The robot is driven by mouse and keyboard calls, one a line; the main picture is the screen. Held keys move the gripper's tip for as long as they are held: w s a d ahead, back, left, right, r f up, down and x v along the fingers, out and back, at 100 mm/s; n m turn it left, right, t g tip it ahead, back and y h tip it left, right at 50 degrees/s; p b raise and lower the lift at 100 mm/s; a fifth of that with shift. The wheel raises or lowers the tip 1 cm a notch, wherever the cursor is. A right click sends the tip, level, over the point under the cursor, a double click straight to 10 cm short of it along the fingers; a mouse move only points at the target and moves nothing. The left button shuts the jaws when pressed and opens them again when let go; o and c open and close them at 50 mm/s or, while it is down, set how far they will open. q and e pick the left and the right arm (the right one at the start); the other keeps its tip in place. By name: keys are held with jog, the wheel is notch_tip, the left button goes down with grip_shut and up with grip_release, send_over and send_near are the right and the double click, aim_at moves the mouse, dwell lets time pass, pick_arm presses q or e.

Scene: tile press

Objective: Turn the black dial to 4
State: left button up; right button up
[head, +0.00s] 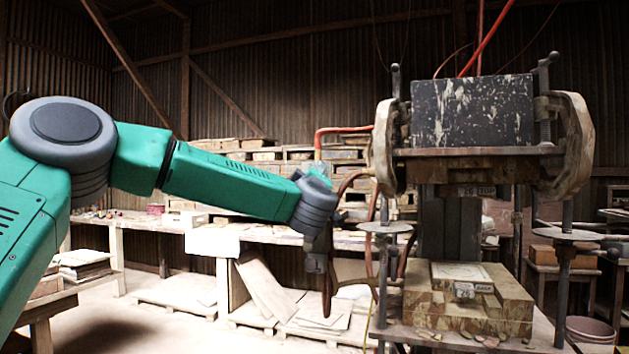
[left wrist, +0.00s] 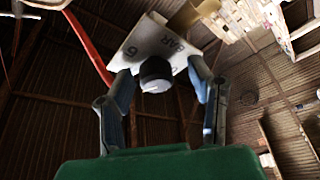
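The black dial (left wrist: 156,74) shows in the left wrist view as a short dark knob on a white plate (left wrist: 150,42). The plate carries a "6" and the letters "BAR"; other markings are hidden or too small to read. In the head view my left gripper (head: 317,250) hangs at the end of the green arm, left of the press (head: 472,110). I cannot make out the dial there. My right gripper is in neither view.
Red hoses run beside the press near my left gripper; one (left wrist: 90,48) shows in the left wrist view. A bench (head: 270,238) with stacked tiles stands behind. Stone blocks (head: 470,305) lie on the press bed. A bucket (head: 590,330) stands at right.

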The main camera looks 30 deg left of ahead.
pick_arm(q)
jog(key=shift+a, duration=0.1)
jog(key=v, duration=1.2)
